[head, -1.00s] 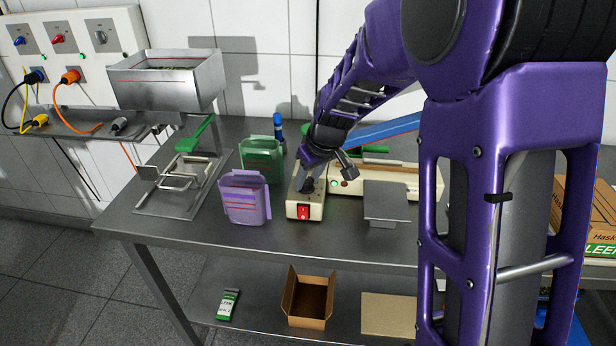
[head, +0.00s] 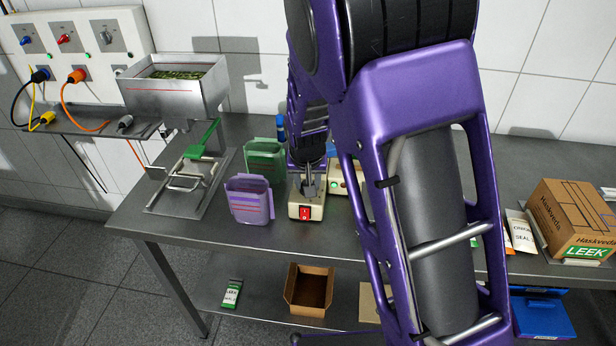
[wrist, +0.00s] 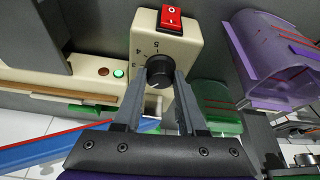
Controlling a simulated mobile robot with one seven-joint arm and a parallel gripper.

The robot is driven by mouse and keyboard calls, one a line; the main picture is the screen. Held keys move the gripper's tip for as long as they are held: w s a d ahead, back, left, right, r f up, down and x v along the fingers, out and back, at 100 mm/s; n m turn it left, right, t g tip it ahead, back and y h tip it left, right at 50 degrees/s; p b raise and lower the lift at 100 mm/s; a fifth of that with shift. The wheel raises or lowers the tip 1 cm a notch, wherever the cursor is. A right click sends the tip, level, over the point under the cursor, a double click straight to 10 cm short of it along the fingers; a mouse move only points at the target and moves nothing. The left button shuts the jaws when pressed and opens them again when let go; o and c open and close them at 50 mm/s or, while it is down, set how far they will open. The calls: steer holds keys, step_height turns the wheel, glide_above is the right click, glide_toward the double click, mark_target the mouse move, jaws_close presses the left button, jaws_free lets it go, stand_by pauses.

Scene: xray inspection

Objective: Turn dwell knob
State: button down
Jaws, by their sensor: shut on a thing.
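The dwell knob (wrist: 159,72) is a round black knob with a pale pointer line, on a cream control box (wrist: 190,38) with printed numbers beside it in the wrist view. My gripper (wrist: 162,80) is shut on the knob, one finger on each side of it. In the head view, my gripper (head: 308,188) reaches down onto the top of the cream box (head: 306,210). The knob itself is hidden there by the fingers. A red rocker switch (head: 305,213) is on the box's front and also shows in the wrist view (wrist: 172,19).
A purple bin (head: 250,200) and a green bin (head: 265,160) stand left of the box. A steel hopper (head: 172,92) and a green-handled press (head: 200,150) are farther left. A LEEK carton (head: 570,215) sits at right. My arm hides the table's middle.

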stand_by(0.3)
steer(key=shift+c, duration=2.4)
jaws_free()
steer(key=v, duration=1.7)
steer(key=shift+r+p, duration=0.25)
steer(key=shift+p, duration=0.05)
